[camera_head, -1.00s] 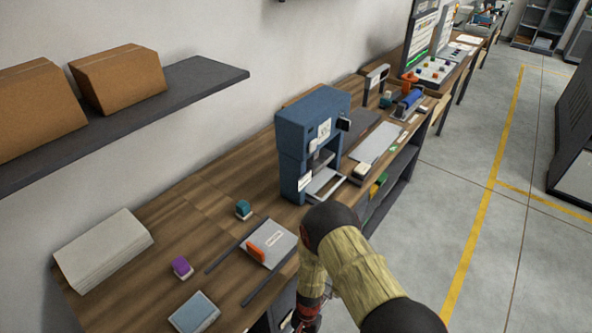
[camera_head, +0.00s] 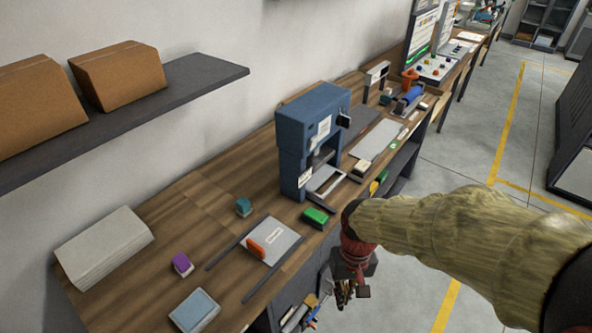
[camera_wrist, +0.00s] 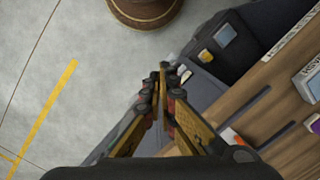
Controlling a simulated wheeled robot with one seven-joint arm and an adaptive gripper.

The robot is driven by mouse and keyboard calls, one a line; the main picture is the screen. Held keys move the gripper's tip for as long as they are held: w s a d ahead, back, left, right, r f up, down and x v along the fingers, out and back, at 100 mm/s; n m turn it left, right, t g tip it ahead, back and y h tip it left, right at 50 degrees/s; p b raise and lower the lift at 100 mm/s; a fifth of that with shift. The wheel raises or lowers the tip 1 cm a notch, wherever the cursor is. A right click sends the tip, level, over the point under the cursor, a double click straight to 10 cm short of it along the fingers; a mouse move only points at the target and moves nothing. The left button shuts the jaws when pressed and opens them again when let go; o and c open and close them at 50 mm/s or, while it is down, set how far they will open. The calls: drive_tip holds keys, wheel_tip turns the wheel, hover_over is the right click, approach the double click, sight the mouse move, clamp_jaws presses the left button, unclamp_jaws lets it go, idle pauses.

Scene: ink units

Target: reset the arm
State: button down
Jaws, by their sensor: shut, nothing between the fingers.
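My arm reaches in from the right in the head view, and my gripper (camera_head: 345,292) hangs beside the front edge of the workbench, pointing down. In the wrist view my gripper (camera_wrist: 162,75) has its fingertips together with nothing between them. Below it are the grey floor and the dark side of the bench. It is apart from the objects on the bench top.
The wooden workbench (camera_head: 215,205) carries a blue press (camera_head: 305,135), a green block (camera_head: 315,216), a grey plate with an orange part (camera_head: 262,243), and purple (camera_head: 182,264) and teal blocks. A round wooden barrel (camera_wrist: 145,10) stands on the floor. Open floor lies right.

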drive_tip(key=s+d+r+t, duration=0.2)
drive_tip(key=d+r+t, duration=0.1)
drive_tip(key=r, duration=0.6)
drive_tip(key=s+d+r+m+t, duration=0.1)
drive_tip(key=s+d+r+t, duration=0.2)
drive_tip(key=r, duration=0.7)
drive_tip(key=shift+d+r+t+h, duration=0.3)
drive_tip(key=shift+d+t, duration=0.2)
drive_tip(key=shift+d, duration=0.3)
drive_tip(key=shift+s+f, duration=0.1)
drive_tip(key=shift+f, duration=0.05)
